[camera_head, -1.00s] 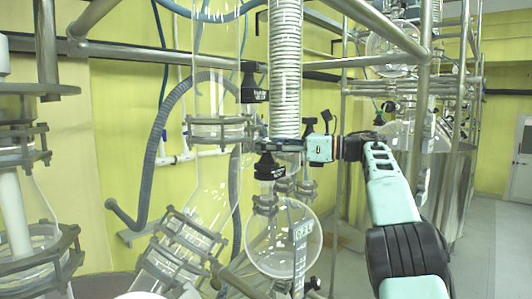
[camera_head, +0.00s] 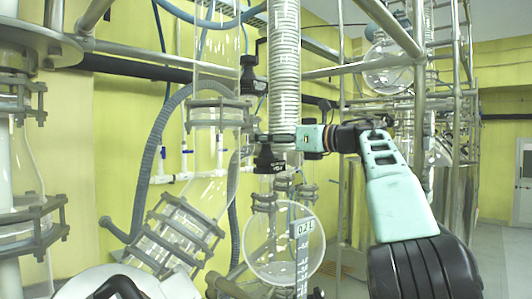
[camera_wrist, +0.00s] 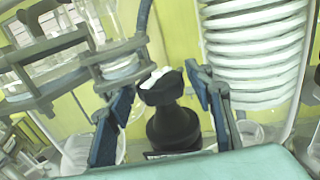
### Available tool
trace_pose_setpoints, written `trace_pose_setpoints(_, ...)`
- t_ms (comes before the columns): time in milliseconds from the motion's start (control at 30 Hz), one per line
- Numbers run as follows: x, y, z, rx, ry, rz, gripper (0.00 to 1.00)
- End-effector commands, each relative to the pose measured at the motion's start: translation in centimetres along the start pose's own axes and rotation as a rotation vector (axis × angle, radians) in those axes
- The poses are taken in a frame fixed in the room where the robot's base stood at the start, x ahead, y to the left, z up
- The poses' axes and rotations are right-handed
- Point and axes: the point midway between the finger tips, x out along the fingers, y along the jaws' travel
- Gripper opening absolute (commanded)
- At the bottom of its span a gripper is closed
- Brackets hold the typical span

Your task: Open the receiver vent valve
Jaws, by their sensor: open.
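A black valve knob (camera_head: 268,158) with small pale lettering sits at the glassware joint, just left of and below the ribbed column. I cannot read its lettering. A similar black knob (camera_head: 252,76) is higher up. My gripper (camera_head: 288,138) reaches in from the right beside the lower knob; its fingertips are hard to make out in the head view. In the wrist view, my gripper's two blue-grey fingers (camera_wrist: 160,82) are spread open on either side of a black knob (camera_wrist: 172,122) with a white-marked top. Contact between fingers and knob cannot be told.
The ribbed column (camera_head: 286,60) stands close beside my gripper. A round glass receiver (camera_head: 284,252) hangs below it. Clamped glass tubes (camera_head: 190,225) and a grey hose (camera_head: 146,150) lie left. Metal frame bars (camera_head: 420,110) stand behind my arm.

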Motion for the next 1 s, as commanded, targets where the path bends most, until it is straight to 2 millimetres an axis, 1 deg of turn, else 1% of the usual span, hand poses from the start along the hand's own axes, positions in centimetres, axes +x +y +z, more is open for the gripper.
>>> trace_pose_setpoints(33, -0.05, 0.17, -0.53, -0.002, -0.002, -0.021, 0.48)
trace_pose_setpoints(267, -0.07, 0.27, -0.47, -0.001, -0.004, -0.143, 0.48)
trace_pose_setpoints(500, 0.11, 0.27, -0.27, 0.000, 0.000, -0.303, 0.48)
trace_pose_setpoints(633, -0.08, 0.05, -0.07, 0.000, -0.001, -0.344, 0.48)
trace_pose_setpoints(833, -0.10, -0.05, 0.03, 0.000, 0.000, -0.349, 0.48)
trace_pose_setpoints(867, -0.09, -0.04, 0.03, 0.000, 0.000, -0.348, 0.47)
trace_pose_setpoints(1000, -0.08, -0.03, 0.02, 0.001, 0.000, -0.347, 0.31)
